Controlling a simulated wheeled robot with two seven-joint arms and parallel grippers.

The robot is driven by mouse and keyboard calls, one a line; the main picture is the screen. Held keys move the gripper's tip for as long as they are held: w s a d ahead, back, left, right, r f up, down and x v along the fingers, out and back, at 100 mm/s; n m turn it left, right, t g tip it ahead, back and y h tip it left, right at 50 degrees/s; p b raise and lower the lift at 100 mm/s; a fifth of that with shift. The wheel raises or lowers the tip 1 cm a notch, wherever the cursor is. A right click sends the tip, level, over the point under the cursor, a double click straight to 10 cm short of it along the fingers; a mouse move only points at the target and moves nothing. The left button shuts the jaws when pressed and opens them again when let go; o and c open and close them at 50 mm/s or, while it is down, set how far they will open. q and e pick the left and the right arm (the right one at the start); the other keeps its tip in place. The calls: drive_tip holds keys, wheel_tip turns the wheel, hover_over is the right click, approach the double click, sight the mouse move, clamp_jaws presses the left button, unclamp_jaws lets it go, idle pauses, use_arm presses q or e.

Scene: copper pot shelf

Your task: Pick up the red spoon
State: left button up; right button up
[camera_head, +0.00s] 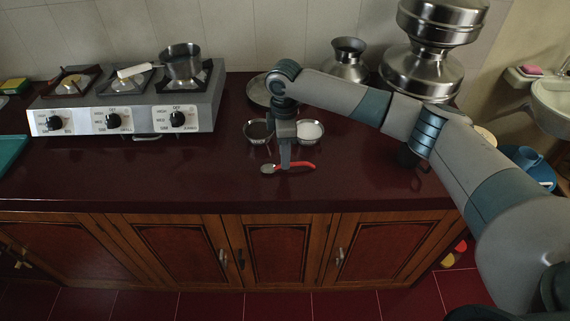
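The red spoon (303,166) lies on the dark red countertop (200,180) near its front edge, with its metal bowl to the left and its red handle to the right. My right gripper (285,165) points straight down over the middle of the spoon. Its fingers cover the part between bowl and handle. I see the fingers edge-on, so I cannot tell whether they are open or closed on the spoon. My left gripper is not in view.
Two small metal bowls, one dark inside (255,131) and one with white contents (311,131), stand right behind the gripper. A gas stove (90,122) with a small pan (181,62) is at left. Large metal pots (420,75) stand back right. Counter left of the spoon is clear.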

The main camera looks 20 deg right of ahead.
drive_tip(key=shift+f, duration=1.35)
drive_tip(key=shift+c, duration=0.3)
clamp_jaws()
